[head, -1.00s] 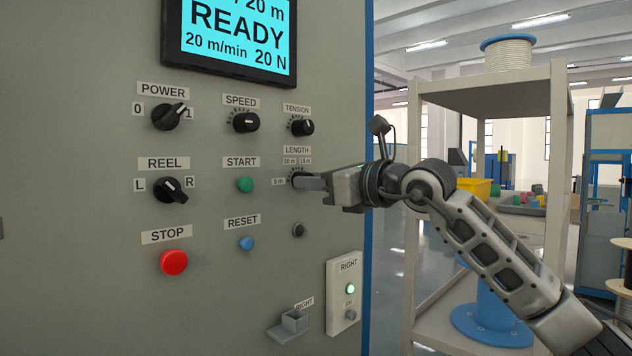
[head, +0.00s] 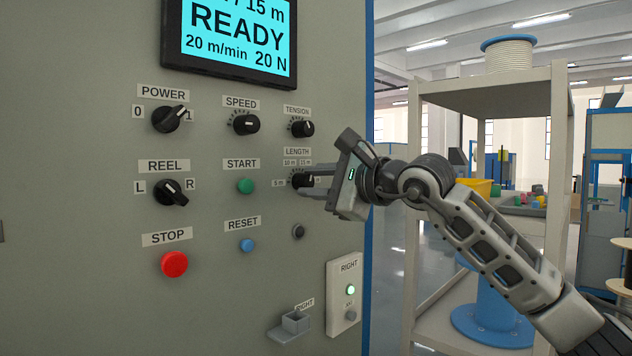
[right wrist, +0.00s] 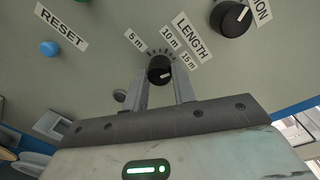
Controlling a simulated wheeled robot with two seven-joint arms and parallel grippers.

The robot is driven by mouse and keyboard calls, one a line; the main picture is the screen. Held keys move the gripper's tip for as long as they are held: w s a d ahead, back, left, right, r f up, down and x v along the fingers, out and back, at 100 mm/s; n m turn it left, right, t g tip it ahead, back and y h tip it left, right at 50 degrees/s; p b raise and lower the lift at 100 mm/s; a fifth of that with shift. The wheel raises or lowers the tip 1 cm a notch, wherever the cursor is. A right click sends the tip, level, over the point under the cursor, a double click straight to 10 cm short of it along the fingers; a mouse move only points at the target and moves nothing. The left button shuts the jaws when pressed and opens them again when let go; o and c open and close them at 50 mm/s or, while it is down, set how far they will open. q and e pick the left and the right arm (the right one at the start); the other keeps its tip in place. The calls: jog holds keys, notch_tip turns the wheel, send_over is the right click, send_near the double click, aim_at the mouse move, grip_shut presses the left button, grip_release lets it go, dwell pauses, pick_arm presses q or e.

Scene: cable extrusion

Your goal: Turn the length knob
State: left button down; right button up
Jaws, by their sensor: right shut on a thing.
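The black length knob (head: 303,180) sits on the grey panel below its LENGTH label, with 5 m, 10 m and 15 m marks around it. My right gripper (head: 304,183) is shut on the knob, one finger above and one below it in the head view. In the right wrist view the fingers (right wrist: 161,86) stand on either side of the knob (right wrist: 160,69), whose white line points toward the 15 m side. The display (head: 232,35) reads READY with 15 m at its top. My left gripper is not in view.
The tension knob (head: 302,128) is just above, and the green START button (head: 245,186) is to the left. A small dark button (head: 298,231) and the RIGHT box (head: 346,290) lie below. A shelf frame (head: 412,200) stands right of the panel.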

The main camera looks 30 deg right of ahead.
jog(key=n, duration=0.5)
jog(key=shift+a, duration=0.1)
jog(key=n+h, duration=0.1)
jog(key=n, duration=0.9)
jog(key=shift+f+n+t+p, duration=0.1)
jog(key=shift+n+t+p, duration=0.2)
jog(key=shift+p, duration=0.05)
jog(key=shift+n, duration=2.3)
jog(key=shift+f, duration=0.1)
jog(key=o, duration=1)
jog(key=shift+s, duration=0.15)
